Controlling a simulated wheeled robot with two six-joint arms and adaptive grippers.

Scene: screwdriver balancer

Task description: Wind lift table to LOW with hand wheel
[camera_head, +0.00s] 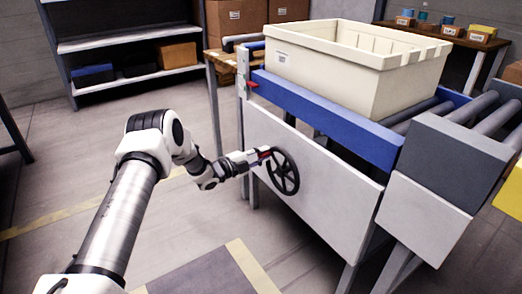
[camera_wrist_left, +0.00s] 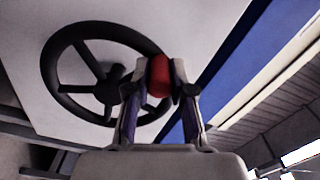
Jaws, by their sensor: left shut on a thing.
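The black spoked hand wheel (camera_head: 283,171) is mounted on the white side panel (camera_head: 322,180) of the lift table. In the left wrist view the wheel (camera_wrist_left: 62,88) shows with its red handle (camera_wrist_left: 159,76) on the rim. My left gripper (camera_head: 264,155) is shut on the red handle, at the wheel's upper left in the head view. In the wrist view its two fingers (camera_wrist_left: 158,92) sit on either side of the handle. A red pointer (camera_head: 253,85) shows by the table's left post; its scale is too small to read. My right gripper is not in view.
A cream crate (camera_head: 345,68) sits on top of the lift table, behind a blue rail (camera_head: 330,115). Rollers and a grey block (camera_head: 450,155) stand at the right. The floor in front of the panel is clear.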

